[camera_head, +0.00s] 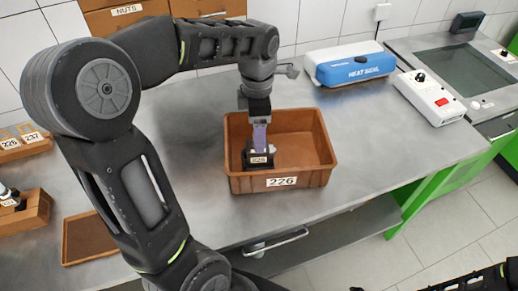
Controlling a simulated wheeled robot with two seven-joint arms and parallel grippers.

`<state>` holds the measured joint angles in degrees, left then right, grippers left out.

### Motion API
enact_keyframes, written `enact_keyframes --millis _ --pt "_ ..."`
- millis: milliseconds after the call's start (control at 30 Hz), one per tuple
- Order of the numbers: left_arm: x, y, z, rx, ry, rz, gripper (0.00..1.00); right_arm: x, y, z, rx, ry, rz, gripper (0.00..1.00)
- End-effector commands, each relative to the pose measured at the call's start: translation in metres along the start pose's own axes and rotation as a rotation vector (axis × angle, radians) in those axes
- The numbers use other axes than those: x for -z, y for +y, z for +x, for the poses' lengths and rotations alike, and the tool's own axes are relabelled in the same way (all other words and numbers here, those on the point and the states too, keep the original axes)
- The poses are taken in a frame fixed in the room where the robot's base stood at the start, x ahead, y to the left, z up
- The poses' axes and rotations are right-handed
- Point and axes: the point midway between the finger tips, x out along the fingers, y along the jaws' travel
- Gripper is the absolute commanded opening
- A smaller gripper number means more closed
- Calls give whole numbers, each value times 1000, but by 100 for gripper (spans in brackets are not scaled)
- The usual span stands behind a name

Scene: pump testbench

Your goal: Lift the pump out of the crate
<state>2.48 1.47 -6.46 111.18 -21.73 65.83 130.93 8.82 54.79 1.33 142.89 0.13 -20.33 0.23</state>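The brown crate (315,178), labelled 226, stands on the metal bench. Inside it, toward the left, is the pump (259,161), a small dark body with a white label and a pale part at its right. My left gripper (260,143) points straight down into the crate, its purple-grey fingers right at the top of the pump. The fingers overlap in this view, so whether they are closed on the pump cannot be told. The pump looks upright and low in the crate. Part of my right arm shows at the bottom right corner; its gripper is not visible.
A blue and white heat seal machine (350,65) stands behind the crate to the right. A white control box (430,97) is further right. Small brown bins and a shallow tray (88,238) are at the left. The bench right of the crate is clear.

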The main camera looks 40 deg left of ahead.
Motion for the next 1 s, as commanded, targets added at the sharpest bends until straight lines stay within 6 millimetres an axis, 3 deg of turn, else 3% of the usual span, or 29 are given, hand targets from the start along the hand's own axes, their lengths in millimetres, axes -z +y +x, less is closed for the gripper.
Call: enact_keyframes --millis 167,433,767,1000 --pt "-1 0 2 1 0 2 75 0 0 0 -1 1 0 44" --pt "-2 0 25 0 -2 3 75 0 0 -2 -2 0 1 44" --pt "-1 0 28 1 -1 3 75 0 0 -3 -2 0 1 44" --pt "-1 -3 56 4 1 3 75 -1 -4 -14 -5 -2 3 44"
